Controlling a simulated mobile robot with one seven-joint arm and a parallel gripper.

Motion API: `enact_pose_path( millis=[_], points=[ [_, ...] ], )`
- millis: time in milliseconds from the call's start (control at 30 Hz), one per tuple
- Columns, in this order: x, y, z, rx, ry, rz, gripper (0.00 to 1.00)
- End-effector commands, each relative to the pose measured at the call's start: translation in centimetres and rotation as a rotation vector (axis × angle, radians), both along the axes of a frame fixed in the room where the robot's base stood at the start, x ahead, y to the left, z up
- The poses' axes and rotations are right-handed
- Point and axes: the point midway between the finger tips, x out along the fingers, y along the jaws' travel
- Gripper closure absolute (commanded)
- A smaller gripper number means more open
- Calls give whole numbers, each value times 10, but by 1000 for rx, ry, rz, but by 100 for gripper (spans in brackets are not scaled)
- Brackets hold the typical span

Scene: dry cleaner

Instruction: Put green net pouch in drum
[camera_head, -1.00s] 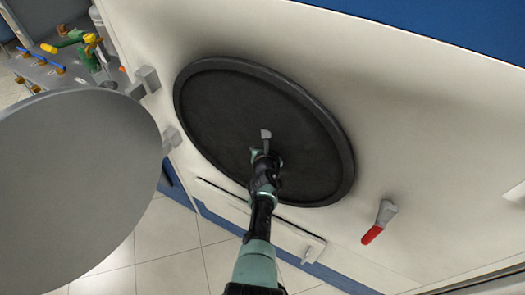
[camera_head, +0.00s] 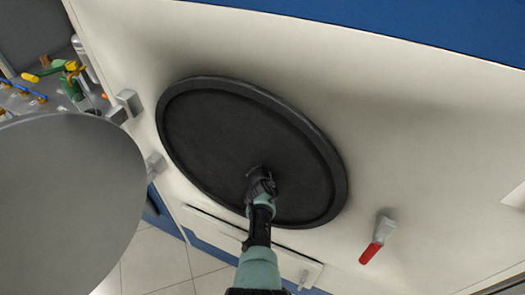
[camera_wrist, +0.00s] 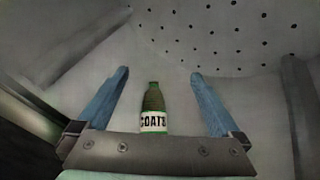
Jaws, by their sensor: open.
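The drum shows in the head view as a round dark opening with a thick black rim (camera_head: 335,165) in the cream machine front. My gripper (camera_wrist: 159,73) reaches into the opening, and its fingertips are hidden in the head view. In the wrist view its two blue fingers are spread wide, inside the pale drum wall (camera_wrist: 220,35) with several small holes. A dark green, bottle-shaped item with a white label reading "COATS" (camera_wrist: 153,102) shows between the fingers, apart from both.
The round grey door (camera_head: 65,205) stands open at the left of the opening. A red-handled lever (camera_head: 377,240) sticks out at the lower right. Green, yellow and blue fittings (camera_head: 60,75) stand at the upper left. A tiled floor (camera_head: 150,255) shows below.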

Motion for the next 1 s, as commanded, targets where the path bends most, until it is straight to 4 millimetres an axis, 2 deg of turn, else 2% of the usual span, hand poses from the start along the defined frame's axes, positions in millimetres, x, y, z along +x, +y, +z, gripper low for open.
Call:
enact_pose_path(
  millis=[167,333,1000],
  points=[
    [-5,-1,5,-1,1,-1,0],
    [-20,-2,15,-1,1,-1,0],
    [-107,-8,50,0,-2,0,0]
  ],
)
